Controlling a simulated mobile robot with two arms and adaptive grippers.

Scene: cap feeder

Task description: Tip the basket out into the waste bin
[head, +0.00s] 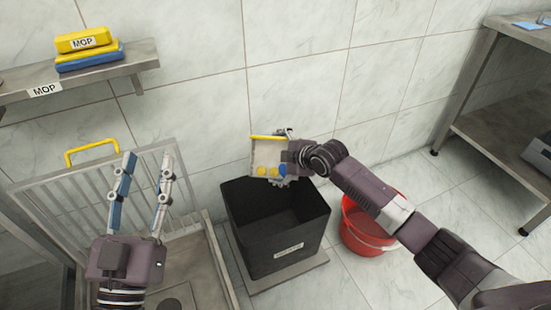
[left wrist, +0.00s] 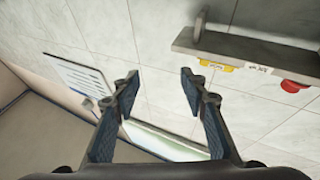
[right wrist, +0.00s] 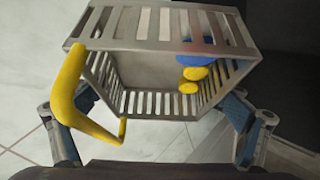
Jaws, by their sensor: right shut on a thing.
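The basket (head: 268,153) is a small grey slotted metal box with a yellow handle. My right gripper (head: 290,158) is shut on it and holds it tilted above the back of the black waste bin (head: 262,238). In the right wrist view the basket (right wrist: 150,103) lies between the two fingers. Yellow caps (right wrist: 194,73) and a blue cap (right wrist: 193,59) show at its slotted side. The bin stands upright with a white label on its front; its floor is dark. My left gripper (head: 148,162) is open and empty, left of the bin; it also shows open in the left wrist view (left wrist: 160,80).
A red bucket (head: 358,238) stands right of the bin. A metal barred rack (head: 60,215) with a yellow handle (head: 92,148) is behind my left gripper. A wall shelf (head: 90,77) holds yellow and blue things. A metal table (head: 480,130) stands at the right.

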